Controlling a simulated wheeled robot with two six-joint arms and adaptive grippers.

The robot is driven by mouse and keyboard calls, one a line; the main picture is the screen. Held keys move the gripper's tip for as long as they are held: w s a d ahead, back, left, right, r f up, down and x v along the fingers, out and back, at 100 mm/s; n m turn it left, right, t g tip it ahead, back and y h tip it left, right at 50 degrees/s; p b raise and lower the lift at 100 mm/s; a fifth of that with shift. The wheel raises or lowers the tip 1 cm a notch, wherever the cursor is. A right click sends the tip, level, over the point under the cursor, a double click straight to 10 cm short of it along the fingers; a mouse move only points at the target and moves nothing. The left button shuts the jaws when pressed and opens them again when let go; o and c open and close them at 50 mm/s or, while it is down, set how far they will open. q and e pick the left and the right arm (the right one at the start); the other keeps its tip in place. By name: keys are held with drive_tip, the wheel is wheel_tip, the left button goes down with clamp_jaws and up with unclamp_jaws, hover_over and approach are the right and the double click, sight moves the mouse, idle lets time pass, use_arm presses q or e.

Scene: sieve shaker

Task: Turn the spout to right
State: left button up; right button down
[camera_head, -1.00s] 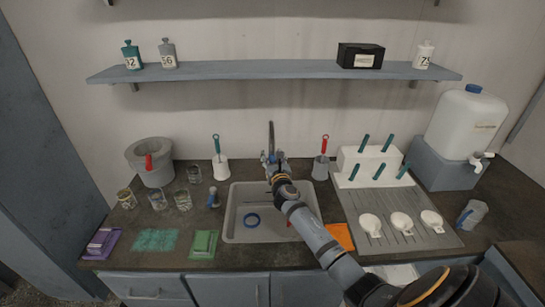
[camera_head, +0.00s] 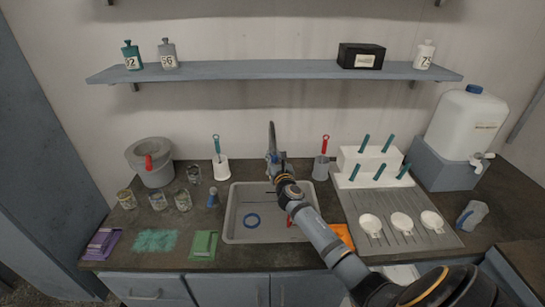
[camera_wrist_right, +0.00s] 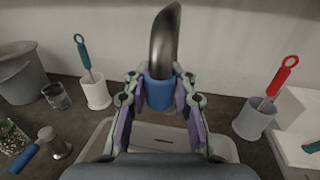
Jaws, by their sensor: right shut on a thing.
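The spout (camera_head: 271,136) is a dark metal tube rising behind the sink. In the right wrist view the spout (camera_wrist_right: 164,45) curves upward and has a blue sleeve (camera_wrist_right: 159,92) around its lower part. My right gripper (camera_head: 275,160) reaches over the sink to it. In the right wrist view my right gripper (camera_wrist_right: 159,100) has one finger on each side of the blue sleeve and is shut on it. The lower end of the spout is hidden by the gripper. My left gripper is not in view.
A drying rack (camera_head: 385,232) with white scoops lies to the right.

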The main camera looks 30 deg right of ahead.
drive_tip(key=shift+s+d+f+n+y, duration=0.1)
drive_tip(key=shift+s+d+n+y, duration=0.2)
drive_tip(key=shift+d+y, duration=0.15)
drive_tip(key=s+d+b, duration=0.2)
drive_tip(key=d, duration=0.6)
drive_tip(key=shift+d+f+n+y, duration=0.25)
drive_tip(key=shift+d+n+y, duration=0.1)
drive_tip(key=shift+y, duration=0.1)
drive_tip(key=c, duration=1.6)
unclamp_jaws()
drive_tip(key=o, duration=0.5)
drive_tip(key=shift+s+d+r+t, duration=0.15)
drive_tip(key=shift+s+t, duration=0.15)
drive_tip(key=shift+r, duration=0.1)
